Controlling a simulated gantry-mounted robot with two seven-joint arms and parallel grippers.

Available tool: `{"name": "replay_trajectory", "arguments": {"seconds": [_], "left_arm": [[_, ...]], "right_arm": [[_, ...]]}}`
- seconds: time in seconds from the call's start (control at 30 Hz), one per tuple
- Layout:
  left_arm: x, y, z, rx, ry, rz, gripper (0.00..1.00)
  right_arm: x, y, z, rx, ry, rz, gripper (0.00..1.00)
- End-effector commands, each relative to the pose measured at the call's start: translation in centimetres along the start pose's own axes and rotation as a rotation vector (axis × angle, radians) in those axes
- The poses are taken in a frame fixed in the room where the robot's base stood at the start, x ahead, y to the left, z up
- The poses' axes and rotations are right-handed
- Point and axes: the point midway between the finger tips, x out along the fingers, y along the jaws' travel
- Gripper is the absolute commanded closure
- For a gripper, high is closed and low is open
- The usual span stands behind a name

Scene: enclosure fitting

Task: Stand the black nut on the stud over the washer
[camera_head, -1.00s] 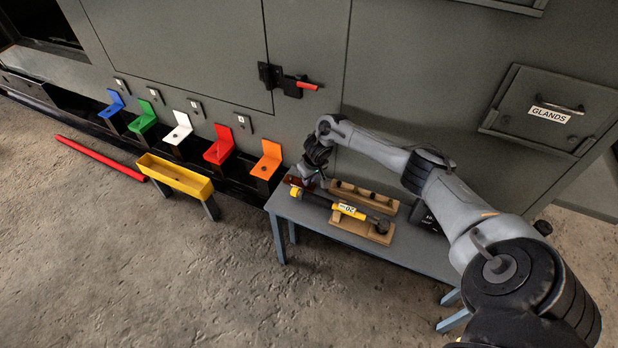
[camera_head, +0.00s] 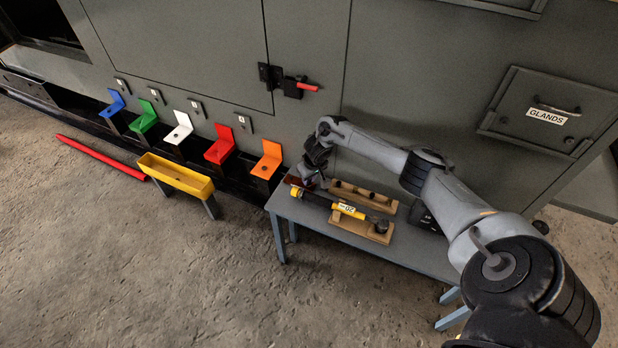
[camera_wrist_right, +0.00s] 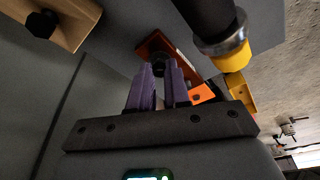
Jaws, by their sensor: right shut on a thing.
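My right gripper (camera_head: 303,183) is low over the left end of the small table, beside a dark red piece (camera_head: 292,181). In the right wrist view its two purple-grey fingers (camera_wrist_right: 158,80) are shut on a small black thing, apparently the black nut (camera_wrist_right: 158,68). The dark red piece (camera_wrist_right: 154,46) lies just beyond the fingertips, and I cannot tell if the nut touches it. The stud and the washer cannot be made out. My left gripper is not in view.
A torque wrench with a yellow grip (camera_head: 349,210) lies on a wooden cradle (camera_head: 370,231). Behind it is a wooden rack (camera_head: 377,201) with several dark pieces. Colored brackets, the nearest orange (camera_head: 269,155), line the cabinet. A yellow trough (camera_head: 175,175) stands in front.

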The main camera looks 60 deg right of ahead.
Motion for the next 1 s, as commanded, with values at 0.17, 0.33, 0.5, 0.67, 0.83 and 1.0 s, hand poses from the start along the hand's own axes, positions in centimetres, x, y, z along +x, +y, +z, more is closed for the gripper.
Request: {"name": "replay_trajectory", "arguments": {"seconds": [0.17,0.33,0.5,0.67,0.83,1.0], "left_arm": [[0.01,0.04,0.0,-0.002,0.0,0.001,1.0],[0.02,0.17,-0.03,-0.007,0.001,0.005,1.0],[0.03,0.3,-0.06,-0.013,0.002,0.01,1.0],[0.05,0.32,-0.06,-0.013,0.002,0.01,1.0],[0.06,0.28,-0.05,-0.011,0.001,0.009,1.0],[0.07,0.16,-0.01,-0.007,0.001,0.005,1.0]], "right_arm": [[0.09,-0.01,0.02,0.0,0.0,0.0,1.0],[0.26,-0.03,0.06,0.0,0.0,0.0,1.0],[0.46,-0.03,0.1,0.001,0.0,-0.001,1.0],[0.65,-0.02,0.15,0.001,0.0,0.0,1.0],[0.76,-0.01,0.18,0.001,0.0,0.0,1.0],[0.77,-0.01,0.2,0.0,0.0,0.0,0.73]]}}
